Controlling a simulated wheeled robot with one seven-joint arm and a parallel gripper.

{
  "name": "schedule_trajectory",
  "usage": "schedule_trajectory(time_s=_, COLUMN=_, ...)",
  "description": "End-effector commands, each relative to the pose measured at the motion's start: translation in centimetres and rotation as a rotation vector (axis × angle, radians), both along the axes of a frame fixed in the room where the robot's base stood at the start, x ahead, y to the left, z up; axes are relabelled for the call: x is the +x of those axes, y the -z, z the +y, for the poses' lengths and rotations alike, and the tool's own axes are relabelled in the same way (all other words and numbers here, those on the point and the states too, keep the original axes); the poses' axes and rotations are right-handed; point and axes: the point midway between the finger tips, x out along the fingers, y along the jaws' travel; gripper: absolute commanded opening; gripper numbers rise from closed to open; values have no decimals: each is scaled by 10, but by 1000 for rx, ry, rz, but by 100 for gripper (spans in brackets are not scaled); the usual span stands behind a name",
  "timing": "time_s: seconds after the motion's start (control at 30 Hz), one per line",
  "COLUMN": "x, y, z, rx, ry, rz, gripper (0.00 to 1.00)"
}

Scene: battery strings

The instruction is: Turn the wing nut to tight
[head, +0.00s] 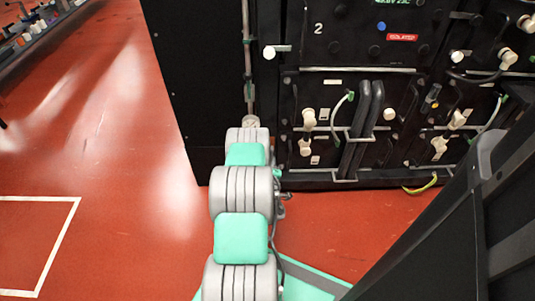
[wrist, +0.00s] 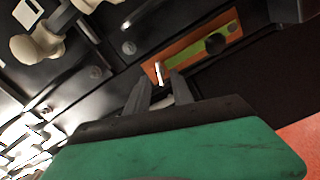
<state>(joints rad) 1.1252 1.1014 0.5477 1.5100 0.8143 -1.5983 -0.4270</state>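In the wrist view a small pale upright piece (wrist: 159,71), which looks like the wing nut, stands at the left, orange end of an orange-and-green strip (wrist: 192,48) on a dark panel. My gripper (wrist: 160,78) is in front of it, with its two grey fingers apart and one on each side of the piece. I cannot tell whether the fingers touch it. The green gripper body fills the bottom of this view. In the head view my arm reaches toward the black battery cabinet (head: 300,80), and the wing nut and fingers cannot be made out.
Cream fittings (wrist: 38,43) project at upper left. Thick black cables (head: 365,125) hang on the cabinet front. Open red floor (head: 110,130) lies left of the cabinet.

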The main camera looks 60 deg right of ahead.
Motion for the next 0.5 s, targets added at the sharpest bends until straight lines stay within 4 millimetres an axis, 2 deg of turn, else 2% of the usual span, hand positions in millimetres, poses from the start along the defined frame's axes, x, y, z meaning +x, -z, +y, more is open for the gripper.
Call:
schedule_trajectory(time_s=0.2, x=10, y=1, z=-16, rx=3, ry=-4, rz=0, gripper=28)
schedule_trajectory(time_s=0.5, x=15, y=0, z=-23, rx=2, ry=-5, rz=-1, gripper=28)
